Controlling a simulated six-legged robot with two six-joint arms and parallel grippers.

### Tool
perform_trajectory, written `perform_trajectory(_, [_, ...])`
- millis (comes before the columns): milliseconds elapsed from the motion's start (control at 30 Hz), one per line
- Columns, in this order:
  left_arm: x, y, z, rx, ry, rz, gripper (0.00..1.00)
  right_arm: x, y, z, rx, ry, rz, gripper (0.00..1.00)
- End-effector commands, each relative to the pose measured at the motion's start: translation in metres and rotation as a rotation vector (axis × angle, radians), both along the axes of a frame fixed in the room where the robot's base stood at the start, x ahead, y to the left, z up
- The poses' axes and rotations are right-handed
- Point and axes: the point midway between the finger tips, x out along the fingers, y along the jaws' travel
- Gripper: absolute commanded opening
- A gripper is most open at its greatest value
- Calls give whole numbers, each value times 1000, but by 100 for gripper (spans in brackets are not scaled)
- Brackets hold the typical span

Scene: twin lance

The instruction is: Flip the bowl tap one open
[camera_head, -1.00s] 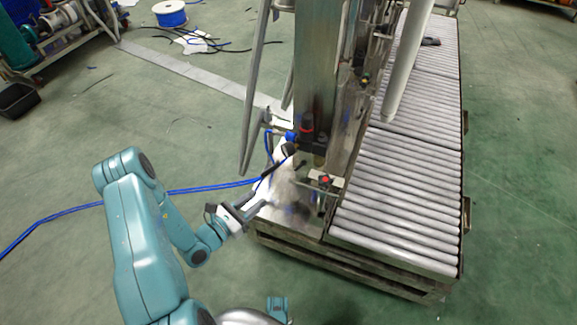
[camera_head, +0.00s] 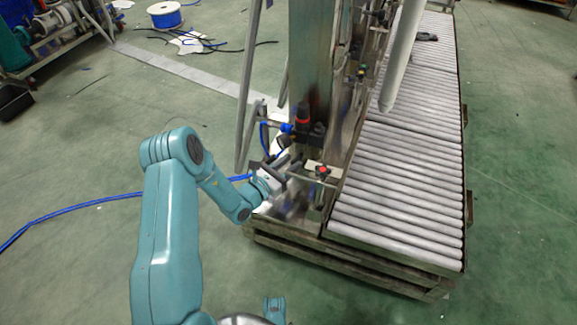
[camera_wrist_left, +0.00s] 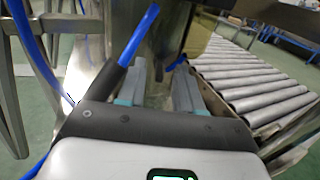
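The tap itself is too small or hidden to make out in either view. A black regulator unit with a red ring (camera_head: 303,122) is mounted on the machine's steel column. In the left wrist view a yellowish translucent part, perhaps the bowl (camera_wrist_left: 199,36), hangs ahead and slightly right of the fingers. My left gripper (camera_head: 287,163) is just below and left of the regulator. In the left wrist view my left gripper (camera_wrist_left: 158,88) has its two fingers apart with nothing visibly held between them.
A red-knobbed valve (camera_head: 322,171) sits close to the right of the gripper. A blue hose (camera_wrist_left: 139,36) crosses near the left finger. The roller conveyor (camera_head: 400,190) lies to the right. A slanted grey leg (camera_head: 247,90) stands left; open green floor surrounds the machine.

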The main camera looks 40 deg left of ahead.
Motion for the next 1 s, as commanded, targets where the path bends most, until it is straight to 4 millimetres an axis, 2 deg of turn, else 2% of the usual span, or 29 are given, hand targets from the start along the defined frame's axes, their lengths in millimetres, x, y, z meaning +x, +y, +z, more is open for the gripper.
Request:
perform_trajectory(133, [0, 0, 0, 0, 0, 0, 35, 0, 0, 0, 0, -1, 0, 43])
perform_trajectory(167, [0, 0, 0, 0, 0, 0, 29, 0, 0, 0, 0, 0, 0, 43])
perform_trajectory(233, [0, 0, 0, 0, 0, 0, 6, 0, 0, 0, 0, 0, 0, 43])
perform_trajectory(267, [0, 0, 0, 0, 0, 0, 0, 0, 0, 0, 0, 0, 0, 43])
perform_trajectory(467, [0, -1, 0, -2, 1, 5, 0, 0, 0, 2, 0, 0, 1, 43])
perform_trajectory(567, [0, -5, 3, -7, -1, 45, 0, -1, 1, 9, 1, 3, 4, 43])
perform_trajectory(733, [0, -16, 6, -7, 2, 201, 0, -5, 4, 28, 4, 10, 18, 43])
perform_trajectory(800, [1, -20, 10, -6, 4, 272, 0, -8, 7, 45, 5, 15, 27, 43])
perform_trajectory(1000, [2, -22, 6, -1, 1, 369, 0, -13, 12, 69, 9, 24, 51, 43])
